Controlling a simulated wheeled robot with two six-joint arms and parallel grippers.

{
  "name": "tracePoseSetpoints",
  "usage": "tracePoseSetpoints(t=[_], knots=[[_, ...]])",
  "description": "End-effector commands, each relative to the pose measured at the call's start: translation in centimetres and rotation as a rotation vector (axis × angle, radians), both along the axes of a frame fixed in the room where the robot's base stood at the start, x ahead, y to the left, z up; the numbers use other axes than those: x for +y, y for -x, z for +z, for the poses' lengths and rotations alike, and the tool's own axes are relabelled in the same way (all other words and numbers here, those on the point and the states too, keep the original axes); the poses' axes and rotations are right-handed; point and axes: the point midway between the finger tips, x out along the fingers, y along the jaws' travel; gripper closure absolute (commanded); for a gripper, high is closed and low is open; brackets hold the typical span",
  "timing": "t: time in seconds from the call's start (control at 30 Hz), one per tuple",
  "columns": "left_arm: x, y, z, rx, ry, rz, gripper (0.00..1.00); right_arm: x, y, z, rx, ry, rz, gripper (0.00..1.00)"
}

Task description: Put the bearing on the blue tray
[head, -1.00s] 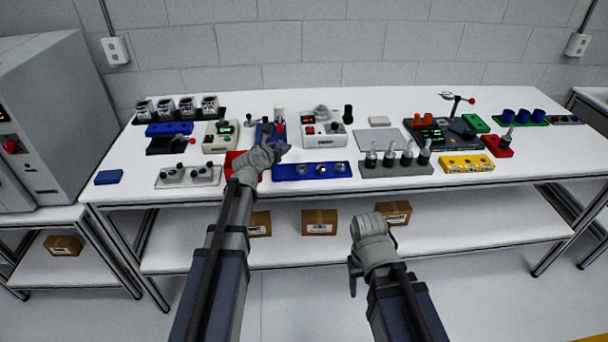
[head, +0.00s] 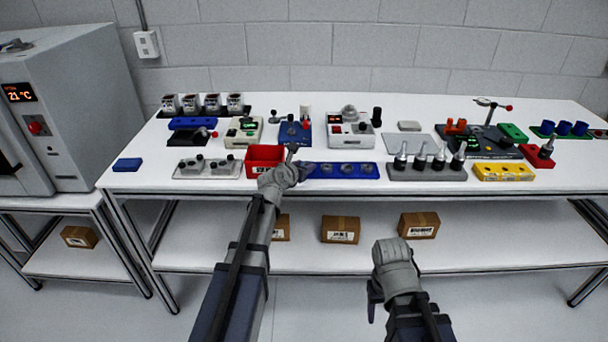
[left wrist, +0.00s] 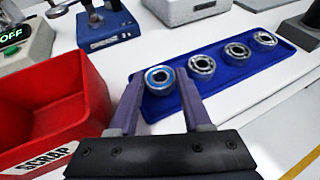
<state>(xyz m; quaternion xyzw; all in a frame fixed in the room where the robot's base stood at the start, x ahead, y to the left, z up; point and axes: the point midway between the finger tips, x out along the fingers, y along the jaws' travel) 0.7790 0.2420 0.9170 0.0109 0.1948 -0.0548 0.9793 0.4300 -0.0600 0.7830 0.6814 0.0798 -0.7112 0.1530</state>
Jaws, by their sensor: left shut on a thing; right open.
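A bearing with a blue ring (left wrist: 160,78) sits between the fingertips of my left gripper (left wrist: 159,88), which is shut on it. In the left wrist view it appears over the left end of the blue tray (left wrist: 222,82); I cannot tell whether it touches the tray. Three other bearings, one of them here (left wrist: 237,50), lie in a row on the tray. In the head view my left gripper (head: 299,166) is at the left end of the blue tray (head: 345,178), and hides the held bearing. My right gripper (head: 374,296) is open and empty, low in front of the table.
A red scrap bin (head: 265,154) stands just left of the tray. A grey stand with several tool holders (head: 428,175) is close on the right. A blue device (head: 294,133) and a box-shaped instrument (head: 351,138) stand behind. The table's front edge runs close before the tray.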

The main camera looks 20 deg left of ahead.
Motion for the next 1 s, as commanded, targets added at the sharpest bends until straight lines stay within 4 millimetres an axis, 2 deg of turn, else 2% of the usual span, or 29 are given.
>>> tracePoseSetpoints(t=[0.03,0.47,0.5,0.6,0.9,1.0], knots=[[0.0,0.0,-1.0,0.0,0.0,0.0,1.0,0.0,0.0,-1.0,0.0,0.0,0.0,0.41],[0.0,0.0,-1.3,0.0,0.0,0.0,1.0,0.0,0.0,-1.3,0.0,0.0,0.0,0.41],[0.0,0.0,-1.1,0.0,0.0,0.0,0.48,0.0,0.0,-1.1,0.0,0.0,0.0,0.41],[0.0,0.0,-1.1,0.0,0.0,0.0,0.39,0.0,0.0,-1.1,0.0,0.0,0.0,0.41],[0.0,0.0,-0.5,0.0,0.0,0.0,0.39,0.0,0.0,-0.5,0.0,0.0,0.0,0.41],[0.1,1.6,0.1,0.0,0.001,0.001,0.39,0.0,0.0,0.1,0.0,0.0,0.0,0.41]])
